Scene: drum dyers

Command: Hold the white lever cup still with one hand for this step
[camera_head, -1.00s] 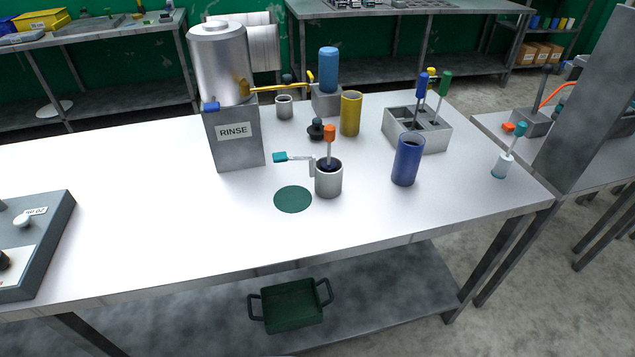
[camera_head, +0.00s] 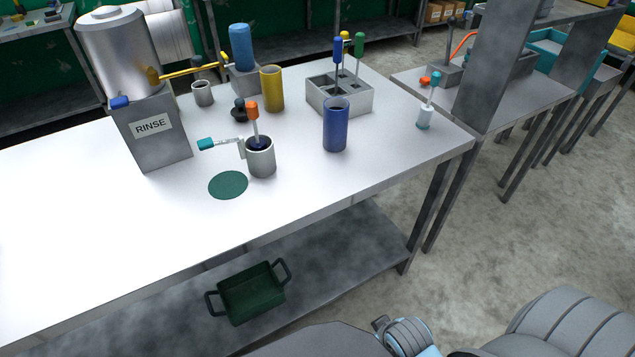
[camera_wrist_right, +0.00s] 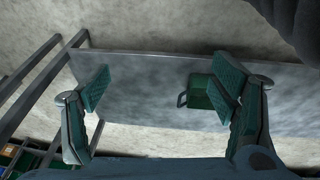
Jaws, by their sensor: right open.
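The white lever cup (camera_head: 261,158) stands upright on the white table in the head view, right of the round green mat (camera_head: 228,185). Its lever sticks out to the left and ends in a teal grip (camera_head: 206,144). Dark blue contents and an orange-handled tool (camera_head: 252,111) show in the cup. My right gripper (camera_wrist_right: 160,92) is open and empty in the right wrist view, with the lower shelf beyond its fingers. No gripper is at the cup. My left gripper is not in view.
The grey RINSE dispenser (camera_head: 153,133) stands left of the cup. A blue cylinder (camera_head: 335,126), a yellow cylinder (camera_head: 272,89) and a grey tool holder (camera_head: 350,103) stand to the right and behind. A green tray (camera_head: 252,292) sits on the lower shelf. The table's front is clear.

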